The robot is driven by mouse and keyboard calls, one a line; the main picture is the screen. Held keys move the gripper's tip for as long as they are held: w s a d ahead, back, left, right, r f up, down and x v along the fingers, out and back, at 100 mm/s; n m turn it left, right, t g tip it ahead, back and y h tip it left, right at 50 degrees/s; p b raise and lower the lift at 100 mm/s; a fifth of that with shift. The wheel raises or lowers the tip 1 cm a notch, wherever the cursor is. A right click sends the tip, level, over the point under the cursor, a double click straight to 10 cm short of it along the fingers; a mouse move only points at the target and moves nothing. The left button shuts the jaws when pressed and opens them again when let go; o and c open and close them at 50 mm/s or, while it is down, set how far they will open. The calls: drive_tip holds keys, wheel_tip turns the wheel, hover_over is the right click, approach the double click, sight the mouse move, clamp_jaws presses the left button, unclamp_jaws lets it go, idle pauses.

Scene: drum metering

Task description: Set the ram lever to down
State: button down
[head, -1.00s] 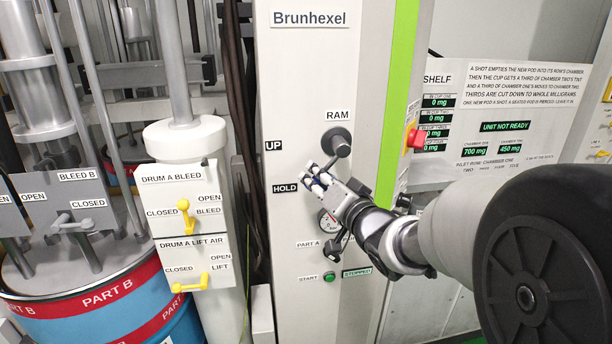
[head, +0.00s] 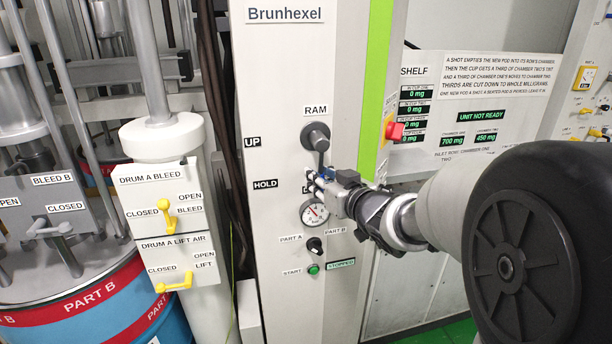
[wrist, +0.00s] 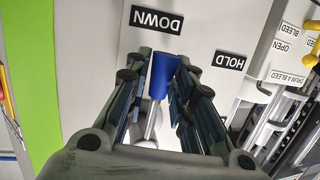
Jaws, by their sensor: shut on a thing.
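The ram lever has a dark round hub (head: 316,136) under the RAM label on the grey-white Brunhexel panel. Its arm hangs roughly straight down from the hub in the head view. My gripper (head: 314,181) is at the lever's lower end, in front of the panel and just above the gauge. In the wrist view the lever's blue handle (wrist: 161,76) lies between the two fingers, which are shut on it. The handle tip points near the DOWN label (wrist: 157,20), with the HOLD label (wrist: 230,62) to its right. In the head view my gripper mostly hides the DOWN label.
A round gauge (head: 314,212), a PART A/PART B selector (head: 315,245) and a green start button (head: 313,269) sit below my gripper. A red knob (head: 394,131) is to the right. Yellow drum A valve handles (head: 167,216) are at the left.

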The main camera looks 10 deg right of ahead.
drive_tip(key=shift+d, duration=0.2)
idle(0.4)
drive_tip(key=c, duration=1.3)
unclamp_jaws()
drive_tip(key=shift+c, duration=0.2)
drive_tip(key=v, duration=0.7)
drive_tip(key=shift+s, duration=0.3)
